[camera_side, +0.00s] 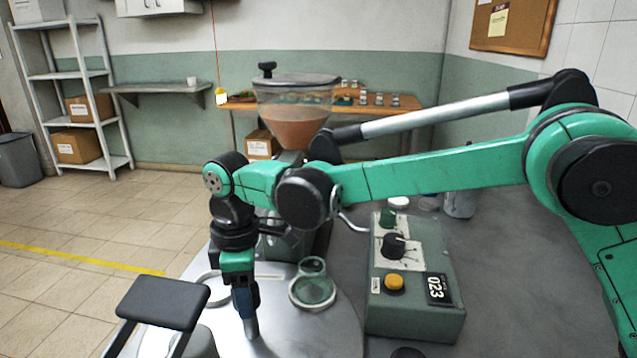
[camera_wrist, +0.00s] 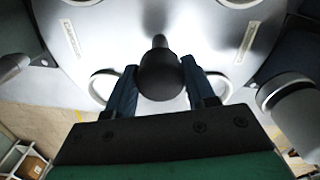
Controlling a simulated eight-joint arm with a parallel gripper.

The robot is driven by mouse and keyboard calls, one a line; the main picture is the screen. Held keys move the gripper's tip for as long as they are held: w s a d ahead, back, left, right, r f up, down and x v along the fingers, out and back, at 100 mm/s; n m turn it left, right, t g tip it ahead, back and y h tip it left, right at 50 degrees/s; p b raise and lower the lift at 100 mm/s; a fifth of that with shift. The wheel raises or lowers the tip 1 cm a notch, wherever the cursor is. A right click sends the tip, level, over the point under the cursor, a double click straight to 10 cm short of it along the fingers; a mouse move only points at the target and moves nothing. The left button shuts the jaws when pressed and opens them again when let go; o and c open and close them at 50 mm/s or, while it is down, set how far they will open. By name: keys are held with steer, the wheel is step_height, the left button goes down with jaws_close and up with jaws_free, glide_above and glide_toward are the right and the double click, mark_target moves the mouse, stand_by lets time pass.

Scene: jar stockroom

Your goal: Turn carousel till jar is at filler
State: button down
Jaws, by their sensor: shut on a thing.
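The carousel (camera_side: 290,335) is a shiny metal disc with ring-shaped seats. A clear glass jar (camera_side: 312,278) stands upright in a ring seat, right of my gripper in the side view; it looks empty. The filler (camera_side: 297,115), a clear hopper with orange-brown contents, stands behind; its outlet is hidden by my arm. My gripper (camera_side: 247,300) points down over the carousel. In the wrist view its blue fingers are shut on a dark round knob (camera_wrist: 161,76) on a short post. The carousel (camera_wrist: 120,40) shows there with several seats; I cannot make out the jar in that view.
A green control box (camera_side: 415,295) with a dial, a yellow button and a display reading 023 stands right of the carousel. A black-topped stand (camera_side: 163,303) is close on the left. Shelving (camera_side: 75,105) and boxes are far back.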

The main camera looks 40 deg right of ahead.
steer(key=shift+n, duration=3.2)
steer(key=shift+a+n, duration=0.1)
steer(key=shift+n, duration=0.4)
steer(key=shift+c, duration=1.4)
jaws_free()
steer(key=shift+r, duration=2.85)
